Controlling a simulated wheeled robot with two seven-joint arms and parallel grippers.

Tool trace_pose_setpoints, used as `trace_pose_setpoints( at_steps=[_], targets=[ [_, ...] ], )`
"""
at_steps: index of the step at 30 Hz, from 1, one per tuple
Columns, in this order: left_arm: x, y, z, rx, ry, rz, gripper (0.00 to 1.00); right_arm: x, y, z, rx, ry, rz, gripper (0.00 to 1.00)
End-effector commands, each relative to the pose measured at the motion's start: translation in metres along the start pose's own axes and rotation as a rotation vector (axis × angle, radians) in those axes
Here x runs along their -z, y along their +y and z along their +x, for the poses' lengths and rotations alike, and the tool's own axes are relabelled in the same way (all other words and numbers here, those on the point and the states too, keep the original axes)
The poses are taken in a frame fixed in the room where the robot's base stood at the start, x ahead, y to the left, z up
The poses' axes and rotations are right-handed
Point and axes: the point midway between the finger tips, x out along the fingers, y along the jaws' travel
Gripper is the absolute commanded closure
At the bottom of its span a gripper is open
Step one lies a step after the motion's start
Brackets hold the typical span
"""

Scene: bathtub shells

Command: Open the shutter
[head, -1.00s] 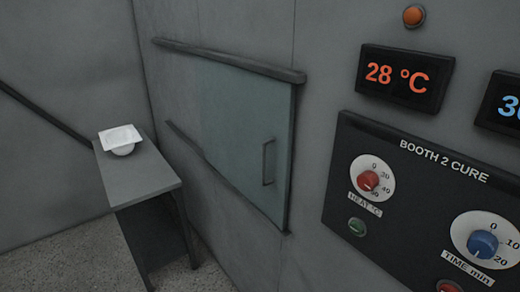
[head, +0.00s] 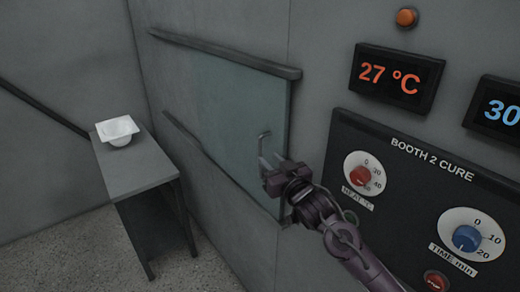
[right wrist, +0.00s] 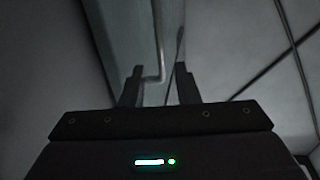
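The shutter (head: 235,110) is a grey-green sliding panel between an upper and a lower rail on the wall, seen in the head view. Its bar handle (head: 262,138) stands near its right edge, with the lower part hidden behind my gripper. My right gripper (head: 269,164) is at the handle, its arm coming in from the lower right. In the right wrist view, the gripper (right wrist: 160,86) has its two fingers apart, with the handle (right wrist: 158,55) showing between them. Whether either finger touches it I cannot tell. My left gripper is out of view.
The upper rail (head: 225,55) juts out above the shutter. To the right is the control panel (head: 405,190) with knobs, under a 27 °C display (head: 397,78). A small table (head: 138,170) with a white dish-like object (head: 118,130) stands at the left.

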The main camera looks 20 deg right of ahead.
Motion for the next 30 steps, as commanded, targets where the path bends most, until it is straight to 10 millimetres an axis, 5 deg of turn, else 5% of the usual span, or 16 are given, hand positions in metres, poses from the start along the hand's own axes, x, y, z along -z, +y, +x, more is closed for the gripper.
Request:
trace_pose_setpoints(
  at_steps=[12,25,30],
  targets=[
    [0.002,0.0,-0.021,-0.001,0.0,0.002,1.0,0.001,-0.001,0.059,0.0,-0.003,0.0,0.71],
    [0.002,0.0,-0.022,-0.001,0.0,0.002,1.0,-0.001,-0.001,0.069,-0.001,-0.004,-0.002,0.71],
    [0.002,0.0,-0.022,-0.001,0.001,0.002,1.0,-0.001,-0.001,0.068,-0.001,-0.004,-0.002,0.94]
  ],
)
